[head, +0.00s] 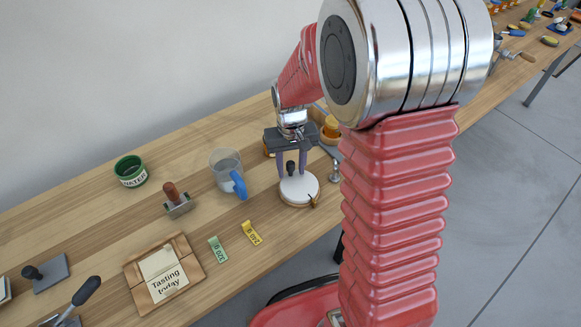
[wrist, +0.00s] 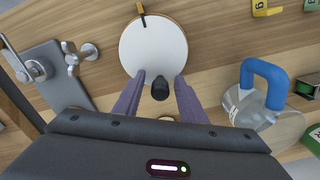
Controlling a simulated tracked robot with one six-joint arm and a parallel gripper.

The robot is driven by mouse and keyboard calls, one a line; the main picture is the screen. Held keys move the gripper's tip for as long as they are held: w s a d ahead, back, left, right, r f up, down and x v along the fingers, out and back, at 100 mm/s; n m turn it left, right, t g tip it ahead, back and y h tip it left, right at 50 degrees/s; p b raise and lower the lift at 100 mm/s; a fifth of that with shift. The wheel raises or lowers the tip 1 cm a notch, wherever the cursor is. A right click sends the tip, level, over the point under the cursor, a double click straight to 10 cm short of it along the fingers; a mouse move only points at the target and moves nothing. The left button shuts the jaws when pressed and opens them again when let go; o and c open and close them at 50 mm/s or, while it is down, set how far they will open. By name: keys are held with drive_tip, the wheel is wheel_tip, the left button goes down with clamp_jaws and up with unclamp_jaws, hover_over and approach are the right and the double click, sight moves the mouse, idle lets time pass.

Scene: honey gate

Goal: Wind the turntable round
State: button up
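The turntable (head: 301,190) is a round white disc with a wooden rim, on the bench below my gripper (head: 292,172). It also shows at the top of the wrist view (wrist: 153,45). A black knob (wrist: 160,88) stands at the disc's edge nearest my gripper. A small dark and brass piece (wrist: 141,14) sits on the opposite rim. My gripper's purple fingers (wrist: 160,78) are open, one on each side of the knob. Gaps show between knob and fingers in the wrist view. The knob's lower part is hard to make out.
A clear jug (head: 226,172) with a blue handle stands left of the turntable. A metal fitting (head: 335,172) stands close on its right. Number tags (head: 250,233), a stamp (head: 176,200) and a green water pot (head: 130,172) lie further left. Bare wood lies in front.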

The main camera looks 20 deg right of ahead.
wheel_tip(320, 180, up, 14)
drive_tip(key=shift+f, duration=0.15)
idle(0.5)
idle(0.4)
hover_over(295, 187)
drive_tip(key=s+a+r+t, duration=0.1)
drive_tip(key=s+r+t, duration=0.1)
drive_tip(key=s+r, duration=0.2)
drive_tip(key=s+r+n+t, duration=0.1)
drive_tip(key=s+r+t, duration=0.2)
drive_tip(key=s, duration=0.7)
drive_tip(key=shift+s+a+r+t, duration=0.3)
drive_tip(key=shift+s+a+r, duration=0.1)
